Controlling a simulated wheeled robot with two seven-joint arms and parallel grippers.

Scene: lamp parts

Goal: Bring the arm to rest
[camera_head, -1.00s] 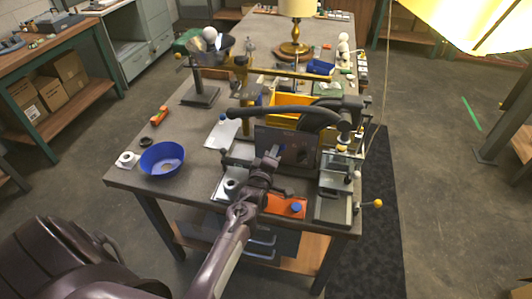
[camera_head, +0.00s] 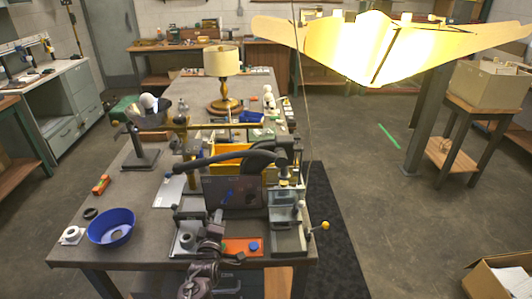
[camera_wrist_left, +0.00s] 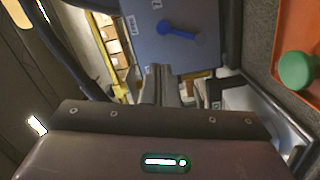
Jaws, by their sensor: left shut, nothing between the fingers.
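My left arm comes in at the bottom of the head view. Its gripper (camera_head: 215,222) is shut and empty, just in front of the lower left of a dark grey upright plate (camera_head: 248,190). In the left wrist view the shut fingers (camera_wrist_left: 166,82) point toward the plate (camera_wrist_left: 205,50), which has a blue handle (camera_wrist_left: 180,30). I cannot tell whether the fingertips touch anything. My right gripper is not in view.
An orange tray (camera_head: 236,247) with a round knob lies right of the gripper. A blue bowl (camera_head: 111,227) stands at the bench's left. A black curved lever (camera_head: 215,158) spans above the plate. A lamp (camera_head: 222,62) stands at the back. A large lit shade (camera_head: 340,45) hangs upper right.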

